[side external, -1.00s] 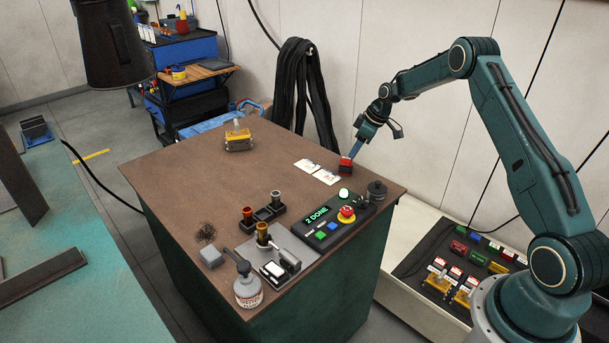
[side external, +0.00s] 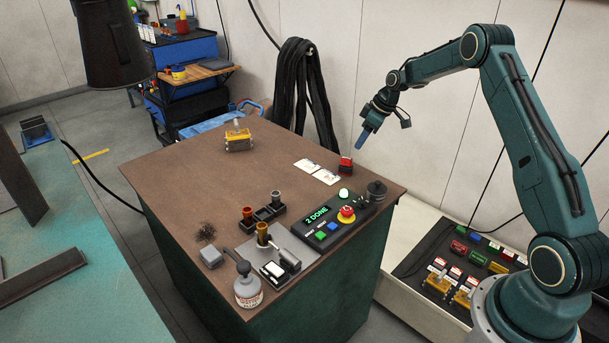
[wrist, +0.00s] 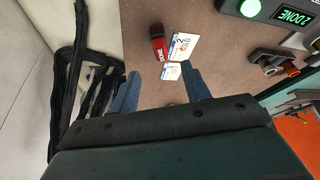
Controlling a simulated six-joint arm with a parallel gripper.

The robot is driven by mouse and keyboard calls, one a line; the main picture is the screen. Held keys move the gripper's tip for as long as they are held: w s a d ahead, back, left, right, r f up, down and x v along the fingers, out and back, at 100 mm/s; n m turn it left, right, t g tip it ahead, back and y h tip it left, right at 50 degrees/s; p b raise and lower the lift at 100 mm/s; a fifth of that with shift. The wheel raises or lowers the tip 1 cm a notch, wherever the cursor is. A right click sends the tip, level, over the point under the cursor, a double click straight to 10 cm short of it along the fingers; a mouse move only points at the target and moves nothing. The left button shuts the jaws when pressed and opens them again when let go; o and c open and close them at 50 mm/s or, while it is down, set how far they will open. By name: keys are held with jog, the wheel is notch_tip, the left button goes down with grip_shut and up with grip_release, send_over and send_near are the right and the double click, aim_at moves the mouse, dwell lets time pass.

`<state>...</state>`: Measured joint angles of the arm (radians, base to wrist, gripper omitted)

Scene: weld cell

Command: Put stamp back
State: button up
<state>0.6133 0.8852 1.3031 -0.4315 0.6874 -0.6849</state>
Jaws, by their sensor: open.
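The red stamp (side external: 345,166) stands on the brown bench top near its back right edge, just right of two white cards (side external: 317,172). In the wrist view the red stamp (wrist: 158,45) shows light lettering on its side, and the cards (wrist: 181,50) lie next to it, one with a large 2. My gripper (side external: 359,147) is above the bench edge, close to the stamp and clear of it. In the wrist view my gripper (wrist: 159,88) has its two blue fingers spread apart with nothing between them.
A yellow clamp-like block (side external: 239,140) stands at the back. Black cables (side external: 304,90) hang on the wall. The bench's middle is clear.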

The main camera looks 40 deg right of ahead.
jog(key=s+a+r+m+h, duration=0.1)
jog(key=s+a+r, duration=0.5)
jog(key=a+r, duration=0.4)
jog(key=s+a+r+m, duration=0.1)
jog(key=s+a+r, duration=0.6)
jog(key=a+r, duration=0.3)
jog(key=s+a+m, duration=0.1)
jog(key=s+a, duration=0.3)
jog(key=s, duration=0.8)
jog(key=s+a+r+m+t, duration=0.1)
jog(key=s+a, duration=0.2)
jog(key=s, duration=0.9)
jog(key=shift+s+a+r+h, duration=0.2)
jog(key=shift+a+h, duration=0.2)
